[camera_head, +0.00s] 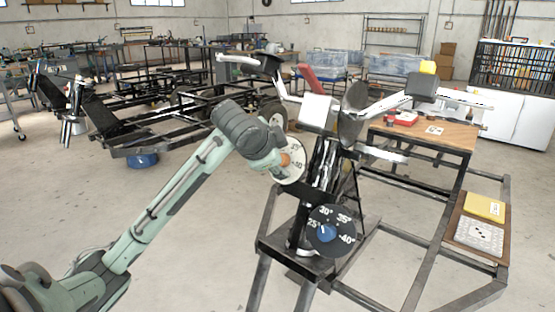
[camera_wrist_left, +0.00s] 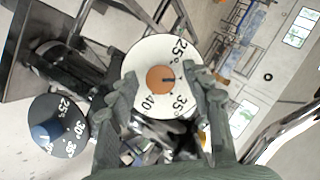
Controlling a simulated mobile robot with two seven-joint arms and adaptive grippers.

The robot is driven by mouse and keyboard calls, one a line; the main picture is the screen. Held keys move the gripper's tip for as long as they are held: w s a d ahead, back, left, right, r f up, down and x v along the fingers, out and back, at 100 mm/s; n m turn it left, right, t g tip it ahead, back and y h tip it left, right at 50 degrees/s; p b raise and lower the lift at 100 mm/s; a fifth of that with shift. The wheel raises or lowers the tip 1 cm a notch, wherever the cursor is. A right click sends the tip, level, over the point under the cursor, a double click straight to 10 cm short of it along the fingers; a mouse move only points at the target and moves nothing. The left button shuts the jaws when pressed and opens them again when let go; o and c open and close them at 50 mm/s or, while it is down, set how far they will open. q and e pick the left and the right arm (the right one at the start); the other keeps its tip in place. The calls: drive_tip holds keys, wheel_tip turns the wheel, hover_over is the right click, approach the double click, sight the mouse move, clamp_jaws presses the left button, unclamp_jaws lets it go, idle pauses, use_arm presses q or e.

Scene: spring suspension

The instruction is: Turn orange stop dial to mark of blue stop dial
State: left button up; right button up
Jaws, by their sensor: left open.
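The orange stop dial is a white disc (camera_head: 293,160) with an orange knob (camera_head: 285,159), partly covered by my left gripper (camera_head: 272,158) in the head view. In the left wrist view the disc (camera_wrist_left: 150,50) faces me, with 25, 35 and 40 readable. A dark line on its orange knob (camera_wrist_left: 160,79) points right, between 25 and 35. My left gripper (camera_wrist_left: 161,76) is open, one finger on each side of the knob; contact is unclear.
The blue dial sits close below on the same black metal stand (camera_head: 270,243). A wooden table (camera_head: 450,135) stands at right. Open floor (camera_head: 200,245) lies at left.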

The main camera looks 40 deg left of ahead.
use_arm(q)
drive_tip(key=v, duration=1.2)
drive_tip(key=shift+d, duration=0.1)
